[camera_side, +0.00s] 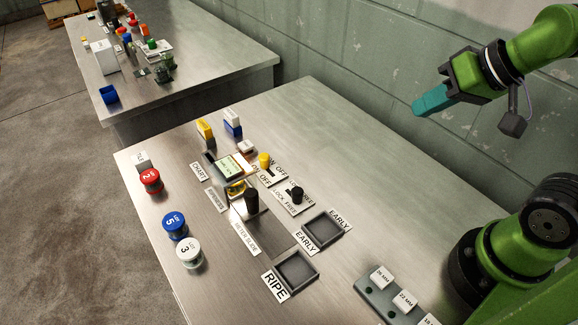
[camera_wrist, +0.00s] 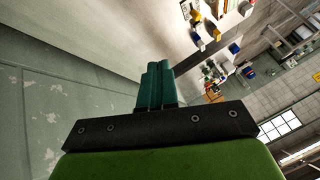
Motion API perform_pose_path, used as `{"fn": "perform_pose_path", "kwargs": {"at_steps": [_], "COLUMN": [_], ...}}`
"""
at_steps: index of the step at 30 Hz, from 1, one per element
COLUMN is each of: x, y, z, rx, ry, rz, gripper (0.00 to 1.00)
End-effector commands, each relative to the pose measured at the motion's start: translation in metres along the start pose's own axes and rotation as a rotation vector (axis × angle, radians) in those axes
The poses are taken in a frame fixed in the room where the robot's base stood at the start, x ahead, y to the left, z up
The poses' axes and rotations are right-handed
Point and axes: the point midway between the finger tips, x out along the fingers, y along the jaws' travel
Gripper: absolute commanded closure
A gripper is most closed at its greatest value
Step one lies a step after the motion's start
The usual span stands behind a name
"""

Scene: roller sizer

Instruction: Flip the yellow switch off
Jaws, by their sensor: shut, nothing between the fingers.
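The yellow switch (camera_side: 264,160) is a small yellow knob on a plate marked ON and OFF, on the near metal table. Its knob stands at the upper left part of its plate; I cannot tell for certain which label it is set to. My gripper (camera_side: 418,108) has teal fingers and is in the air at the upper right, well above and apart from the switch. The fingers are shut and empty. In the wrist view my gripper (camera_wrist: 158,70) shows its fingers together, with the table beyond it.
A black knob (camera_side: 297,194) marked LOCK and FREE and a black slide handle (camera_side: 251,202) stand near the switch. A yellow block (camera_side: 205,129), a blue and white block (camera_side: 233,127) and labelled jars, one red (camera_side: 151,181), stand around. Dark trays (camera_side: 323,228) lie at right. A wall runs behind.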

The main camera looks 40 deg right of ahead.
Motion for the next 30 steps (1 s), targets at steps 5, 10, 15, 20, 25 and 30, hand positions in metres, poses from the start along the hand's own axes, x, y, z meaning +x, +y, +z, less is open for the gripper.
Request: {"fn": "perform_pose_path", "kwargs": {"at_steps": [5, 10, 15, 20, 25, 30], "x": [0.013, 0.036, 0.065, 0.097, 0.138, 0.185], "y": [0.006, 0.005, -0.003, -0.011, -0.019, -0.025], "z": [0.003, -0.014, -0.041, -0.066, -0.090, -0.108], "rx": [0.017, 0.040, 0.019, -0.044, -0.132, -0.237], "ry": [-0.050, -0.131, -0.229, -0.325, -0.427, -0.523], "rz": [0.029, 0.072, 0.094, 0.086, 0.047, -0.025], "gripper": [1.00, 1.00, 1.00, 1.00, 1.00, 1.00]}}
